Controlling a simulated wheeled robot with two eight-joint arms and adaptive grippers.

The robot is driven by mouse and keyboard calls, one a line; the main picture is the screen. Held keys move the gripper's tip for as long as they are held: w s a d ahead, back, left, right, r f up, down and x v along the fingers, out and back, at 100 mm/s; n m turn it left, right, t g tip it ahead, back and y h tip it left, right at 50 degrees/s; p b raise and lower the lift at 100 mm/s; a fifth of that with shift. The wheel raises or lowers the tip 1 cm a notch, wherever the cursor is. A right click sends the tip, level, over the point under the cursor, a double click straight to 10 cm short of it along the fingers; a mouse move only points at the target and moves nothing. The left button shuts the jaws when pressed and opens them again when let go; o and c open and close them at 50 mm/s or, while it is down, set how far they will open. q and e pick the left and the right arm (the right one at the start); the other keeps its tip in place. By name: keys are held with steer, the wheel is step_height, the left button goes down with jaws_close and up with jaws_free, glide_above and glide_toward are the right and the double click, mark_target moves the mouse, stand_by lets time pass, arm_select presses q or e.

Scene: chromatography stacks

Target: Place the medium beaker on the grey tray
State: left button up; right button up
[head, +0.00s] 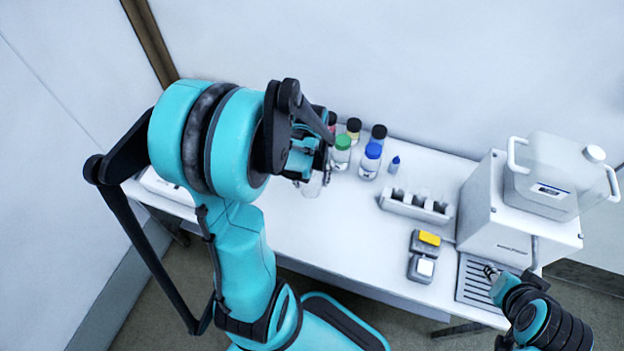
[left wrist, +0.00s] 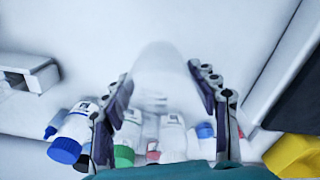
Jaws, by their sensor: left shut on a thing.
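My left gripper (head: 318,172) is over the left part of the white table, shut on a clear glass beaker. The beaker (head: 311,187) shows faintly below the fingers, partly hidden by my arm. In the left wrist view the blurred, see-through beaker (left wrist: 160,75) sits between the two fingers. A grey slatted tray (head: 474,293) lies at the table's right front edge, in front of the white machine. My right gripper (head: 490,271) is above this tray; whether it is open or shut is too small to tell.
Capped bottles, including green (head: 341,152) and blue (head: 370,160) ones, stand close right of my left gripper. A white rack (head: 415,208), yellow-topped block (head: 428,239), white-topped block (head: 422,268) and white machine (head: 515,222) stand further right. The table's front middle is clear.

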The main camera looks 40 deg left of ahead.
arm_select(q)
steer(key=w+a+f+b, duration=0.1)
steer(key=w+a+f, duration=0.3)
steer(key=a, duration=0.1)
steer(key=shift+w+a+f+b, duration=0.1)
steer(key=shift+w+b, duration=0.05)
steer(key=shift+b, duration=0.2)
steer(key=shift+f+b, duration=0.95)
steer(key=shift+f, duration=1.05)
steer(key=shift+f, duration=0.1)
steer(key=o, duration=1.2)
